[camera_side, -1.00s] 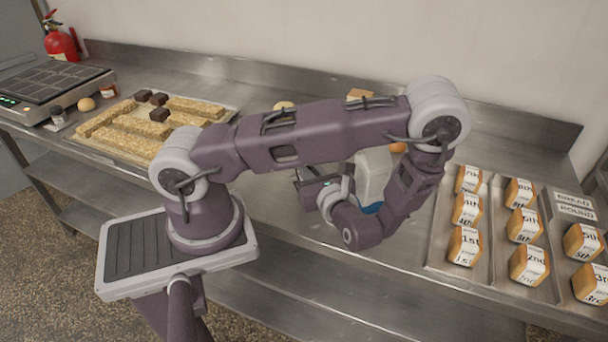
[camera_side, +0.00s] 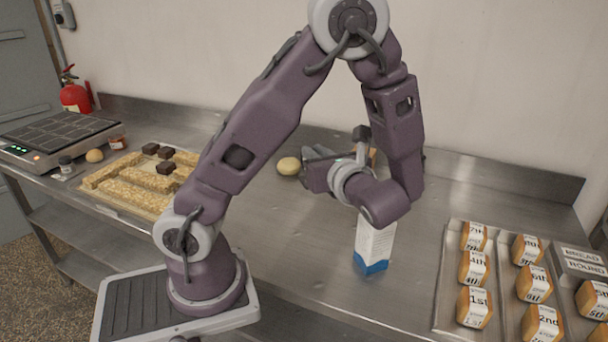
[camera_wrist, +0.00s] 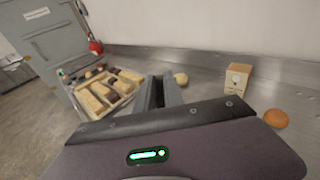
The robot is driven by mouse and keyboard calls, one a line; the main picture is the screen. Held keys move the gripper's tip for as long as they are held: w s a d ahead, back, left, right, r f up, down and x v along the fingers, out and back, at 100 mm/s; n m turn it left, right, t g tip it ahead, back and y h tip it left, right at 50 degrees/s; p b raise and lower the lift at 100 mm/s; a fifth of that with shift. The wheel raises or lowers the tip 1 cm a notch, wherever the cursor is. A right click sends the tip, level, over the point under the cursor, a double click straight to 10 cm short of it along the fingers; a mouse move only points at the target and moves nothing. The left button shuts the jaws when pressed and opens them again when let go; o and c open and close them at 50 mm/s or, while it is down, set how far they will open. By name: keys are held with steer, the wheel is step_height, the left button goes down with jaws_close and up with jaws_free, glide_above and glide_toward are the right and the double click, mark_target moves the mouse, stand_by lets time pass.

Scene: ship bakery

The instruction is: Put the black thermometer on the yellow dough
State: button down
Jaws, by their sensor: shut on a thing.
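The yellow dough (camera_side: 288,166) is a pale round ball on the steel counter, just left of my gripper (camera_side: 312,170) in the side view. It also shows in the wrist view (camera_wrist: 181,79), just right of and beyond the fingers. My gripper is raised above the counter, its fingers close together. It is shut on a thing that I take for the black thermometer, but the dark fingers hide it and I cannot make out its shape. No black thermometer shows elsewhere.
A white-and-blue carton (camera_side: 373,245) stands below my wrist. A tan box (camera_wrist: 238,77) and an orange bun (camera_wrist: 275,118) are to the right in the wrist view. A tray of bars (camera_side: 135,199) lies left, bread trays (camera_side: 449,320) right. The front middle counter is clear.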

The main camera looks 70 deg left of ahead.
steer(key=w+a+f, duration=0.1)
steer(key=w+a, duration=0.3)
steer(key=a, duration=0.3)
steer(key=w+a+f, duration=0.2)
steer(key=w+a, duration=0.2)
steer(key=a, duration=0.4)
steer(key=s+a, duration=0.2)
steer(key=a, duration=1.7)
steer(key=f, duration=1)
steer(key=shift+a, duration=0.2)
steer(key=shift+f, duration=0.2)
steer(key=c, duration=1.5)
jaws_free()
steer(key=shift+o, duration=0.2)
steer(key=shift+r, duration=0.1)
